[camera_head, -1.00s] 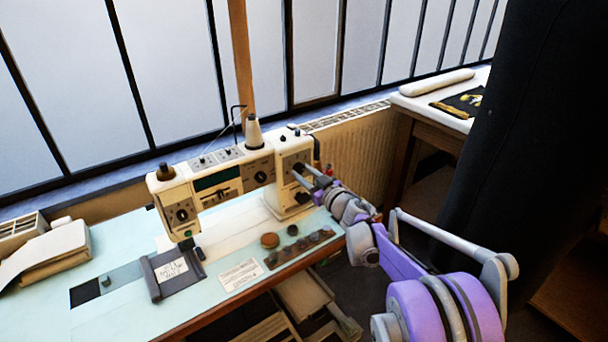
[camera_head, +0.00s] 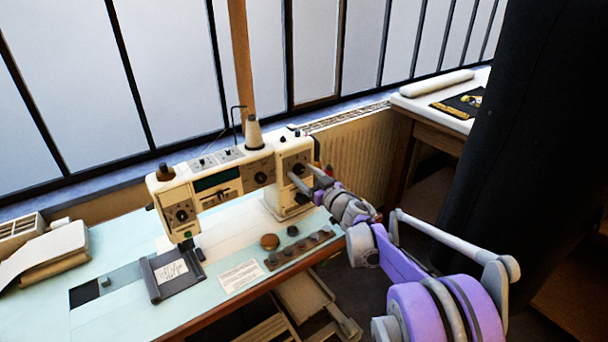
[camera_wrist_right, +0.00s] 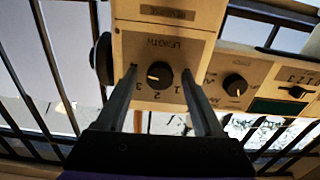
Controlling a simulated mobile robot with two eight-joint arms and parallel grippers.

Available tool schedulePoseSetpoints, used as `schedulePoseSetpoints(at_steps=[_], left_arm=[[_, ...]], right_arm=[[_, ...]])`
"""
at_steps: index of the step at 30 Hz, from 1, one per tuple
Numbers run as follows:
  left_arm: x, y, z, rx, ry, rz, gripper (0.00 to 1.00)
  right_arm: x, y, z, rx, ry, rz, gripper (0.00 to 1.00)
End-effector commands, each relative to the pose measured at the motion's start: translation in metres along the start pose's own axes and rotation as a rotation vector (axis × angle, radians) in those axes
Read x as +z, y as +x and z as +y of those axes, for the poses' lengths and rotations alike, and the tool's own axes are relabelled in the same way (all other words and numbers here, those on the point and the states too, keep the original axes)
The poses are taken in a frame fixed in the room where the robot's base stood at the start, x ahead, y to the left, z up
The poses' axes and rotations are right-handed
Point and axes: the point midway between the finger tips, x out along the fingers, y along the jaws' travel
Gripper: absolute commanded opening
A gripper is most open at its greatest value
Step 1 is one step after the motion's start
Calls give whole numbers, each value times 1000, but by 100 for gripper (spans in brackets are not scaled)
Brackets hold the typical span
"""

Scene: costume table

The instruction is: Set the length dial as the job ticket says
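The white sewing machine (camera_head: 230,178) stands on the pale table. Its length dial (camera_wrist_right: 159,75) is a round black knob with a short white mark, on a panel lettered LENGTH that appears inverted in the right wrist view. The mark points left in that view; the digits 1, 2 and 3 show below the knob. My right gripper (camera_wrist_right: 157,70) is open, its fingers either side of the dial with visible gaps. In the head view, it reaches the machine's right pillar (camera_head: 303,182). A handwritten card (camera_head: 170,271) lies on a dark holder; its writing is too small to read. My left gripper is out of view.
Another knob (camera_wrist_right: 235,85) sits on the neighbouring panel. A printed card (camera_head: 240,275), a brown round object (camera_head: 270,241) and a strip of small dark discs (camera_head: 300,247) lie along the table's front. A thread cone (camera_head: 253,131) stands on top of the machine.

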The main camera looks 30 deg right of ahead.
Motion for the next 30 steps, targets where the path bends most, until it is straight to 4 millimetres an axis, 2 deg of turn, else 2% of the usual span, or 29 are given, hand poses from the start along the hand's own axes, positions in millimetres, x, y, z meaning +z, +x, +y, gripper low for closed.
schedulePoseSetpoints(at_steps=[8,11,14,24,30], left_arm=[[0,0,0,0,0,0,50],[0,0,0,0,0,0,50],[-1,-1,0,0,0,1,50],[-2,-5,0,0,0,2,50],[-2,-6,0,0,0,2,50]], right_arm=[[0,-1,0,0,-2,0,71],[0,-7,0,1,-2,0,71],[0,-20,0,1,-3,0,71],[-1,-87,1,3,-2,0,71],[0,-106,0,1,-2,0,71]])
